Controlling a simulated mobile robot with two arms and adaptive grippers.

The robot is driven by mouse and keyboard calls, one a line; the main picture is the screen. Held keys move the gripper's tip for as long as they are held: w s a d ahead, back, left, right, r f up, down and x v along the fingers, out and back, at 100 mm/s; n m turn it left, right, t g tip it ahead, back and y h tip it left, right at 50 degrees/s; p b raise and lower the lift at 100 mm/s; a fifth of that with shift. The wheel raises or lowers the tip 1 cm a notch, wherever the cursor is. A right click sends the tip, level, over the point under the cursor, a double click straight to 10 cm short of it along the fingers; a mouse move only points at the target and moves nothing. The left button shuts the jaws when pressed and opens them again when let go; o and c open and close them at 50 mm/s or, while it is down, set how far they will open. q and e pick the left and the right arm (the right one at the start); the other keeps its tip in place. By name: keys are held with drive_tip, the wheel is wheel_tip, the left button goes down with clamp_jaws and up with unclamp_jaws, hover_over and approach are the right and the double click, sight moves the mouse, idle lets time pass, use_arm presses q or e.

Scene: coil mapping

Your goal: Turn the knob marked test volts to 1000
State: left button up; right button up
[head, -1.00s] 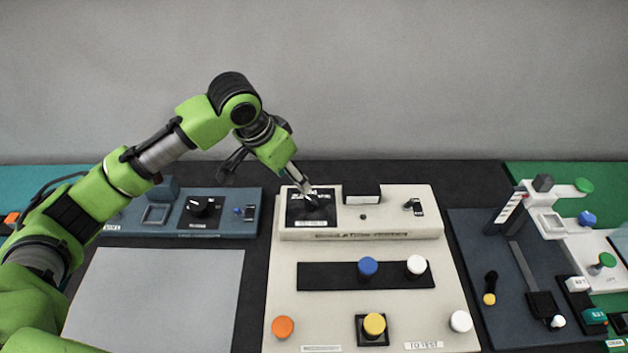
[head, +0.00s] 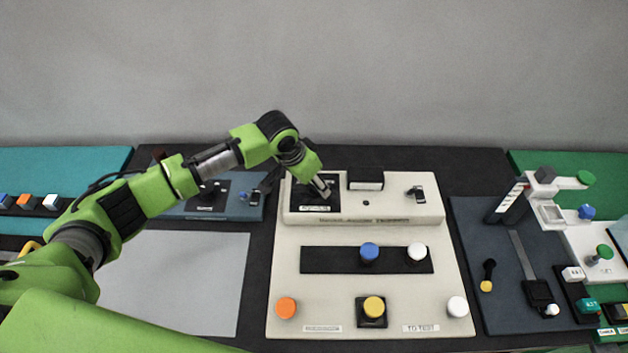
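The cream tester box (head: 410,203) stands at the back of the cream panel in the middle. A black dial plate (head: 299,191) with a small white label strip is on its left part. A dark knob sits on this plate, mostly hidden behind my gripper; its pointer setting and scale marks cannot be read. My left gripper (head: 322,188) is over the dial plate, its fingertips pointing down at the knob area. I cannot tell whether the fingers touch or hold the knob, or how wide they are. My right gripper is not in view.
The box also carries a dark display (head: 365,180) and a toggle switch (head: 416,193). In front are blue (head: 369,252), white, orange (head: 285,307) and yellow (head: 374,307) knobs or buttons. A blue-grey unit stands left, behind my arm. Another dark station (head: 480,230) is at right.

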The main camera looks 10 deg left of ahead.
use_arm(q)
drive_tip(key=shift+f, duration=0.2)
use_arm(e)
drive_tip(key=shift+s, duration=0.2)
use_arm(q)
drive_tip(key=shift+c, duration=0.7)
drive_tip(key=c, duration=1)
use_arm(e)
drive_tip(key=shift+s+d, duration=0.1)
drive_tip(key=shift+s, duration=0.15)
